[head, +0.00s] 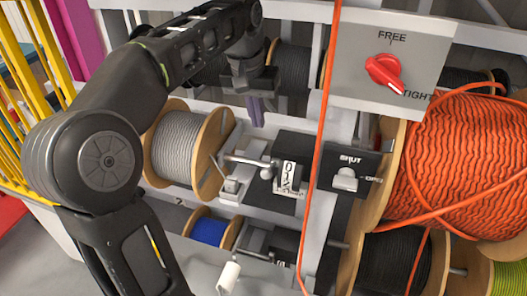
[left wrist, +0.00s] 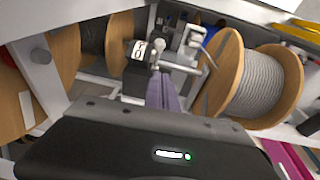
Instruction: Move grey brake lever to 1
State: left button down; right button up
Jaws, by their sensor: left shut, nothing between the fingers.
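The grey cable reel (head: 180,140) has wooden flanges and sits on the middle shelf; it also shows at the right of the left wrist view (left wrist: 262,85). Beside it is a metal brake lever (head: 245,161), a thin bar ending in a rounded knob next to a black block with a white number plate (head: 289,177). In the left wrist view the lever (left wrist: 180,66) and number plate (left wrist: 138,50) lie just beyond my fingertips. The plate's digits are too small to read surely. My left gripper (head: 257,120) is shut and empty, its purple-grey fingers above the lever, apparently apart from it. My right gripper is out of view.
A hanging orange cable (head: 322,130) runs down just right of the number plate. A panel (head: 395,45) with a red FREE/TIGHT knob (head: 385,72) is upper right. A SHUT switch (head: 346,178) and a big orange reel (head: 465,160) stand right. A blue reel (head: 209,230) is below.

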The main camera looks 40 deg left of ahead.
pick_arm(q)
jog(key=f+b, duration=0.1)
jog(key=b, duration=0.3)
send_near(265, 169)
jog(key=x, duration=0.6)
jog(key=shift+w+a+f, duration=0.1)
jog(key=shift+w+f, duration=0.2)
jog(key=shift+w, duration=0.1)
jog(key=shift+f, duration=0.1)
